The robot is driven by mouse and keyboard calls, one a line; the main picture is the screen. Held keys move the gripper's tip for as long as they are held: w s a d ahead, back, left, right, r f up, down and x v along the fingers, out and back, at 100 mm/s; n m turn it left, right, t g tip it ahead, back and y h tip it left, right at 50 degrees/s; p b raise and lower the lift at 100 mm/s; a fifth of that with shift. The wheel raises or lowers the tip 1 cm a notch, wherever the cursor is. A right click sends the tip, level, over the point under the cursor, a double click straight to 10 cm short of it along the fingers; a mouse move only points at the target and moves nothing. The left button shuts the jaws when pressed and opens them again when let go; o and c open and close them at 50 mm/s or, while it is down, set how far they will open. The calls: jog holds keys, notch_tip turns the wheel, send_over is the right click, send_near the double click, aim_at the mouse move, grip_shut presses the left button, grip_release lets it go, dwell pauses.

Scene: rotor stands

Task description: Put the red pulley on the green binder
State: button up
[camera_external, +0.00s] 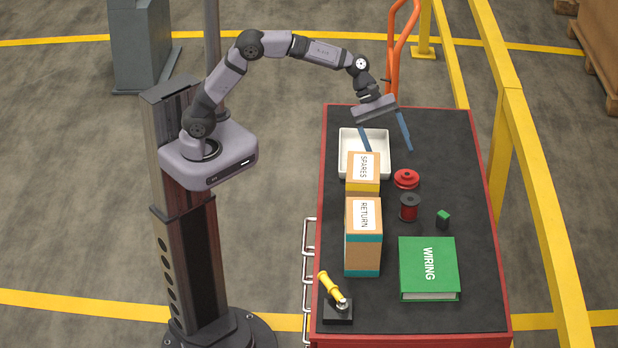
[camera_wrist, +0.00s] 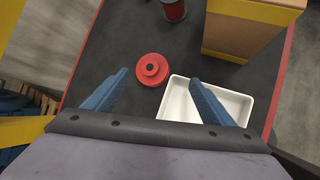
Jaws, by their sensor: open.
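The red pulley (camera_external: 406,179) lies flat on the dark top of the cart, right of the white tray. In the wrist view the pulley (camera_wrist: 152,69) shows beyond and between my blue fingers, apart from both. The green binder (camera_external: 428,266), marked WIRING, lies flat near the front right of the cart, with nothing on it. It is not in the wrist view. My gripper (camera_external: 386,135) is open and empty above the back of the cart, over the tray's side. Its fingers also show in the wrist view (camera_wrist: 158,88), spread wide.
A white tray (camera_external: 343,160) stands at the back left. Two boxes, SPARES (camera_external: 362,187) and RETURN (camera_external: 362,262), stand in front of it. A red spool (camera_external: 409,208), a green block (camera_external: 443,219) and a yellow-handled tool on a black base (camera_external: 338,313) stand nearby. The back right is clear.

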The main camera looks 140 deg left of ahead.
aim_at(406, 172)
jog(key=n, duration=0.2)
jog(key=a+n+t, duration=0.1)
jog(key=n, duration=0.1)
jog(key=a+n, duration=0.1)
jog(key=n, duration=0.1)
jog(key=shift+p+x, duration=1.1)
jog(key=shift+x, duration=0.55)
jog(key=shift+p+x, duration=0.8)
jog(key=shift+x, duration=1.3)
jog(key=c, duration=1.5)
notch_tip(406, 172, up, 10)
jog(key=b, duration=0.2)
jog(key=shift+s+d+r, duration=0.1)
